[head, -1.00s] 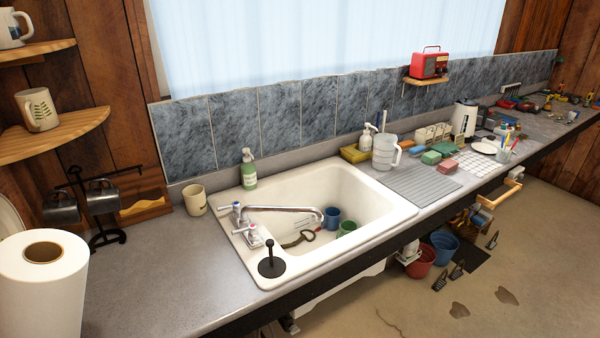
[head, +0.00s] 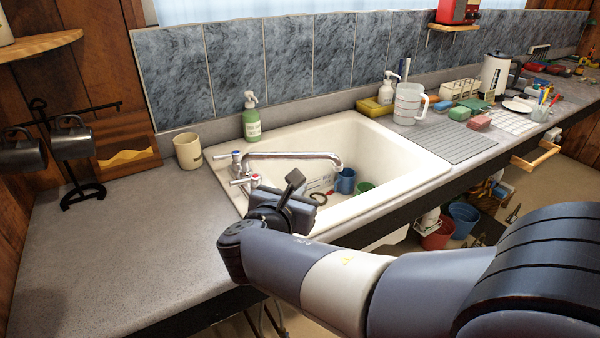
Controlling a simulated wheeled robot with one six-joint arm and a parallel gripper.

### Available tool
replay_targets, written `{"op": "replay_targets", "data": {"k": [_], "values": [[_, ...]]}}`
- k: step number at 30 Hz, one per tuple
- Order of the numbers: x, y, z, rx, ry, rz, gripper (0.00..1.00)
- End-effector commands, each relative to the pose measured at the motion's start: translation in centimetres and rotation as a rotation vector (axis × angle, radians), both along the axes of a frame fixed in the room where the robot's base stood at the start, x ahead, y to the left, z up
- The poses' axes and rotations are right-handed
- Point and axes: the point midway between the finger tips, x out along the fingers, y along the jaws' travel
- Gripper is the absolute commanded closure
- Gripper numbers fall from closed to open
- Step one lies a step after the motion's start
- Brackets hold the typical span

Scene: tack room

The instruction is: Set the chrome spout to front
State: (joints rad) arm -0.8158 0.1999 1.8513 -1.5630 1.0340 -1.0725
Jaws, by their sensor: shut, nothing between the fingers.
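The chrome spout (head: 292,156) runs from the tap body at the left rim of the white sink (head: 400,150) out over the basin. It points right in the picture, and its tip hangs above the basin. Two small tap handles (head: 245,180) stand at its base. My gripper (head: 293,182) is at the end of my arm, over the near-left part of the sink, in front of the spout and apart from it. It looks shut and empty. The arm's end hides the near-left sink corner and part of the basin.
A green soap bottle (head: 251,118) and a cream mug (head: 188,151) stand behind and left of the tap. Blue (head: 345,181) and green cups lie in the basin. A measuring jug (head: 408,104) stands beyond the sink. The counter (head: 120,240) at left is clear.

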Motion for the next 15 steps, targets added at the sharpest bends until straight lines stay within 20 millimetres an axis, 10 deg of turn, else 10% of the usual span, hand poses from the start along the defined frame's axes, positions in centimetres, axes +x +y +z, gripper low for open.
{"op": "replay_targets", "data": {"k": [5,15], "values": [[0.6,2.4,0.0,-0.09,-0.03,0.072,1.0],[5.7,1.0,-1.0,-0.093,-0.027,0.067,1.0]]}}
